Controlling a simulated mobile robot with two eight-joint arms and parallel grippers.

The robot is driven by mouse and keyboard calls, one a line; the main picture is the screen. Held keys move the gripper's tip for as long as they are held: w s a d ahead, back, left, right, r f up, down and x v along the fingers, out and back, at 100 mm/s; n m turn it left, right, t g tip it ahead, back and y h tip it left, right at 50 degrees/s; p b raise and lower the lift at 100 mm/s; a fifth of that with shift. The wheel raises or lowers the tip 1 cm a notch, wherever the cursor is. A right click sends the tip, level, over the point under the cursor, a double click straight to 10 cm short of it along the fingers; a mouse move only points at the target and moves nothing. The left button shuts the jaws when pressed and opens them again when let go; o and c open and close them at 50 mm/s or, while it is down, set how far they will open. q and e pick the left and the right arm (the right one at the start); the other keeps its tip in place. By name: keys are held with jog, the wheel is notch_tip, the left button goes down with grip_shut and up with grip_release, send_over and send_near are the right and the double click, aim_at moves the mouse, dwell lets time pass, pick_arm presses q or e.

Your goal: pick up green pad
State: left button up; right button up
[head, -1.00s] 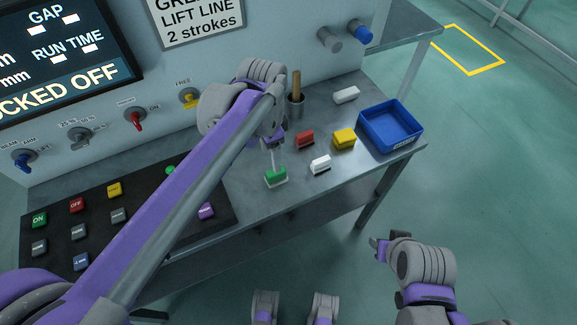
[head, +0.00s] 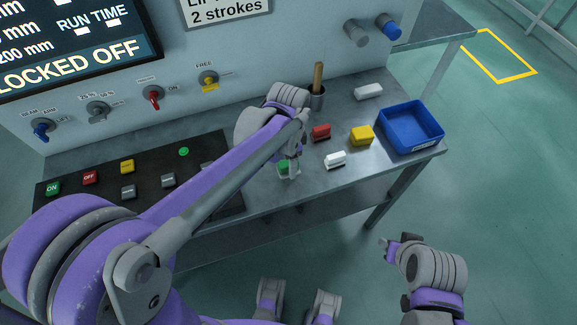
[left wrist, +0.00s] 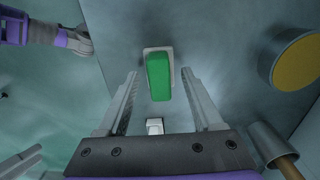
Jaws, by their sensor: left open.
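The green pad (head: 283,167) lies on the grey bench, right of the black button panel. In the head view my left gripper (head: 291,172) is at it and hides part of it. In the left wrist view the green pad (left wrist: 158,76) has a pale edge at its far end. It sits between the tips of my two spread fingers, with a gap on each side. My left gripper is open and holds nothing. My right gripper (head: 387,243) is low at the right, away from the bench, and its jaw state is unclear.
A white block (head: 335,160), a red block (head: 321,132) and a yellow block (head: 361,136) stand close by to the right. A blue bin (head: 411,128) is at the bench's right end. A cup (head: 316,98) with a wooden handle stands behind, near the wall panel.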

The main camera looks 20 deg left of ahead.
pick_arm(q)
jog(key=shift+f, duration=0.5)
grip_shut()
jog(key=shift+r, duration=0.15)
notch_tip(320, 180, up, 10)
jog(key=shift+f+p, duration=0.1)
jog(key=shift+p, duration=0.45)
